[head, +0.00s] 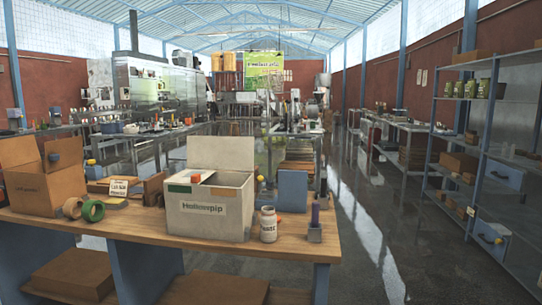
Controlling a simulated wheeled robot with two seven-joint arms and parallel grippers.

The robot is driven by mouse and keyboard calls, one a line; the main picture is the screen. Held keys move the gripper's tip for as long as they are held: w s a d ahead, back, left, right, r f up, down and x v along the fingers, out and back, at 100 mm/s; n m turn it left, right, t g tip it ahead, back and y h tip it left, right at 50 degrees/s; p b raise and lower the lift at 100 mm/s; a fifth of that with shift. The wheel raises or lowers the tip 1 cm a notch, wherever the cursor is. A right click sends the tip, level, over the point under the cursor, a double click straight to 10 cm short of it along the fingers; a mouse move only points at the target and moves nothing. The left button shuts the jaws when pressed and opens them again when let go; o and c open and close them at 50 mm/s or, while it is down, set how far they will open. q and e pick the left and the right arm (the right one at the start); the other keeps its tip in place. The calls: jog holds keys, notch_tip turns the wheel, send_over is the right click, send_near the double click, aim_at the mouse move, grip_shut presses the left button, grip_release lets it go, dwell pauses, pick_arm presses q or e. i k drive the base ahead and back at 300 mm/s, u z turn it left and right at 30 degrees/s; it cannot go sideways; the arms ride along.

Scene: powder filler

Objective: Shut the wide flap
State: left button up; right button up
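A pale grey carton (209,217) marked "Hollowpip" stands on the wooden table. A wide pale flap (221,152) stands upright along its back edge. Green and orange patches show along its top, and a small orange-and-white thing (203,176) shows at its opening; I cannot tell how these are arranged inside. A brown carton (45,190) at the left end of the table also has raised flaps (18,152). Neither of my grippers is in view.
On the wooden table (140,222), green tape (92,210) and a brown roll lie left of the grey carton, with a small sign (119,186) behind. Shelving (480,150) stands far right; the aisle floor between is clear.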

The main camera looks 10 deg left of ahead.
aim_at(219, 152)
jog(key=z, duration=0.8)
jog(key=i, duration=5.65)
jog(key=u, duration=4.25)
jog(key=i, duration=0.45)
jog(key=z, duration=0.5)
jog(key=k, duration=1.1)
jog(key=u, duration=0.5)
jog(key=i, duration=0.9)
jog(key=u, duration=0.45)
